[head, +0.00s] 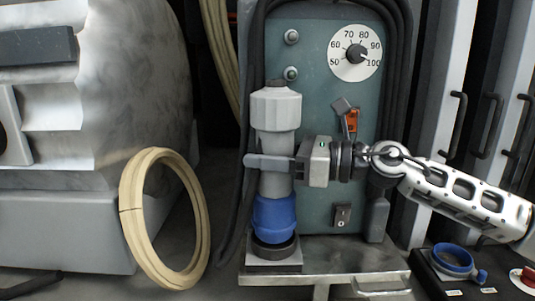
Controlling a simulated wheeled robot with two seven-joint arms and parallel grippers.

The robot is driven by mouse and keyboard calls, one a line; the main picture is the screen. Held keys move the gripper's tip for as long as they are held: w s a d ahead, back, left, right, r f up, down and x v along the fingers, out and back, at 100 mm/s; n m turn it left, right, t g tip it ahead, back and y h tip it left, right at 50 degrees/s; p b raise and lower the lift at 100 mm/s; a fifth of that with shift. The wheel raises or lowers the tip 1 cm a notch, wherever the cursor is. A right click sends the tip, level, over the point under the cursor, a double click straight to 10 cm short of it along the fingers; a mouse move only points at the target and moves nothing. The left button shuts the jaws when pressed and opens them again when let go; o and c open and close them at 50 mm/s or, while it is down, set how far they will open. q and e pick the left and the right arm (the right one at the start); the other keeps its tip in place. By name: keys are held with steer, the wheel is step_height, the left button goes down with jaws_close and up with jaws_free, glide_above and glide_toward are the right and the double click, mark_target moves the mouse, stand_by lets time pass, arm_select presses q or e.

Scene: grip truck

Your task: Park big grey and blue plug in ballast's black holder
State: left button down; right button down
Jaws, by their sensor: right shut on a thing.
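The big grey and blue plug (276,112) stands upright in front of the ballast (320,95), grey body up and blue collar (274,215) down. My right gripper (268,162) reaches in from the right and is shut around the plug's grey middle. The black holder (273,250) is a dark round piece on the ballast's front ledge, directly under the blue collar. The collar's lower edge meets or overlaps the holder's top; I cannot tell how deep it sits. My left gripper is not in view.
The ballast has a white dial (355,53), an orange switch (352,121) and black cables looped around it. A coiled tan hose (133,222) stands at left. A metal ledge (350,260) juts out below. A blue ring-shaped part (453,261) lies at lower right.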

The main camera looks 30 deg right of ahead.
mark_target(267, 174)
stand_by(0.3)
steer(key=shift+f, duration=0.1)
steer(key=shift+a+f+b, duration=0.1)
steer(key=shift+f+b, duration=1.7)
steer(key=shift+b, duration=0.05)
steer(key=c, duration=0.9)
jaws_free()
steer(key=o, duration=0.4)
steer(key=shift+s+r, duration=0.1)
steer(key=shift+r, duration=0.05)
